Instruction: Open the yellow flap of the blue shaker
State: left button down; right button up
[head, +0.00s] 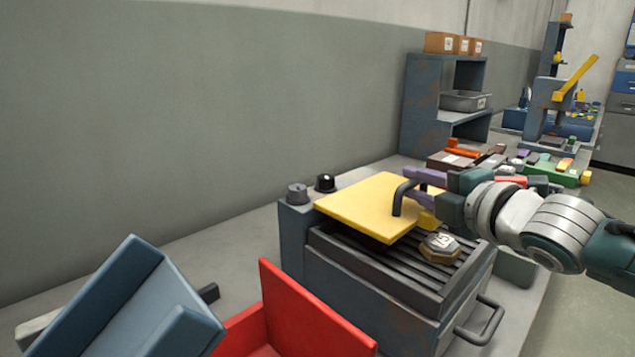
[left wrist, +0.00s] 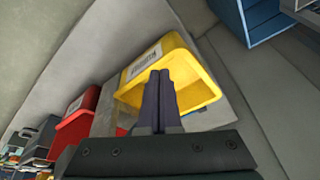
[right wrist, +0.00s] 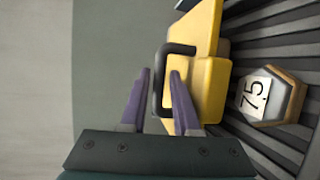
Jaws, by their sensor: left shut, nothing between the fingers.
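The blue-grey machine, which fits the blue shaker (head: 365,285), stands in the middle of the head view. Its yellow flap (head: 375,203) lies nearly flat over the back part of the ribbed top. A black bent handle (head: 398,197) stands up from the flap, and it also shows in the right wrist view (right wrist: 159,85). My right gripper (head: 416,186) is at the handle. Its purple fingers (right wrist: 161,75) are apart, with the handle bar between them and gaps showing. My left gripper (left wrist: 160,75) is shut and empty in front of a yellow bin; the head view does not show it.
Two knobs (head: 299,194) stand at the back corner. A red bin (head: 310,318) and a blue bin (head: 135,305) are at front left. The yellow bin (left wrist: 196,68) is close to my left fingers.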

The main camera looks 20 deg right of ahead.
jog(key=shift+w+f, duration=0.1)
jog(key=shift+w, duration=0.45)
grip_shut()
dwell(1.1)
